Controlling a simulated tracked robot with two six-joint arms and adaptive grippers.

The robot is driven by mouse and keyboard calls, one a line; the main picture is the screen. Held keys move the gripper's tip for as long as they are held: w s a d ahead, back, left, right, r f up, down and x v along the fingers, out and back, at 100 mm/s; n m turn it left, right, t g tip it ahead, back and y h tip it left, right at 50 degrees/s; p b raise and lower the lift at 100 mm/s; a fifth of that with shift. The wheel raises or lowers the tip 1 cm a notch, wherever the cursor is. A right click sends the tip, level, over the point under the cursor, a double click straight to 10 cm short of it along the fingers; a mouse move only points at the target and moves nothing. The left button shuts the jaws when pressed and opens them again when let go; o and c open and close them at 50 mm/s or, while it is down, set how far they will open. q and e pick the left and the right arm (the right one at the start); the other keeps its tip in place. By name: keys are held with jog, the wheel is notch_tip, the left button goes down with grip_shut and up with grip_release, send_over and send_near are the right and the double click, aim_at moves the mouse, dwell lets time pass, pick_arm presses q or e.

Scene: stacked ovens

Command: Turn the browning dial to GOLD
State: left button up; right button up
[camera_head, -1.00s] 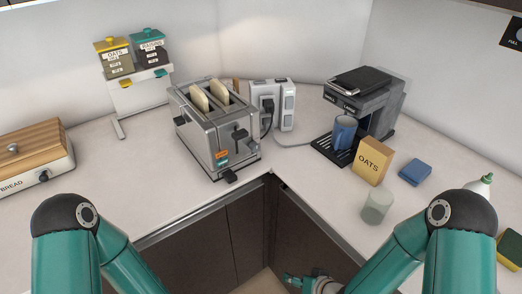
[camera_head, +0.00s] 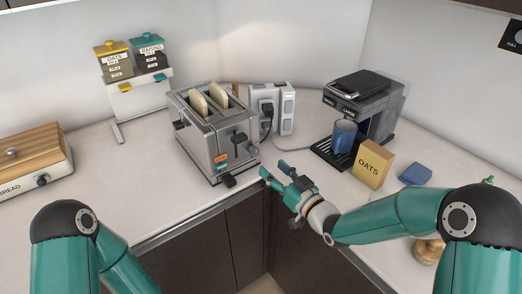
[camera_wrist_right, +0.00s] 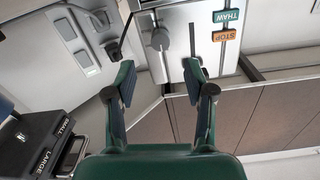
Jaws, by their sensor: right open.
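The silver toaster (camera_head: 205,130) stands on the counter with two bread slices in its slots. In the right wrist view a round grey knob (camera_wrist_right: 160,39), which looks like the browning dial, sits on its front. No dial marking or pointer is readable. The orange STOP button (camera_wrist_right: 238,35) and teal THAW button (camera_wrist_right: 226,16) are beside it. My right gripper (camera_head: 274,169) is open and empty, just in front of the toaster's right corner. In the wrist view its fingertips (camera_wrist_right: 160,70) are apart, with the knob beyond the gap, not touched. My left gripper is out of view.
A white socket block (camera_head: 286,108) with a plugged-in cord is behind the toaster. A coffee machine (camera_head: 365,100) with a blue mug (camera_head: 344,137) and an oats box (camera_head: 373,165) stand right. A bread box (camera_head: 35,158) is left. Counter in front of the toaster's left is clear.

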aim_at(256, 153)
jog(key=p+x, duration=0.2)
jog(key=x, duration=0.6)
jog(key=shift+w+a, duration=0.2)
jog(key=shift+w, duration=0.05)
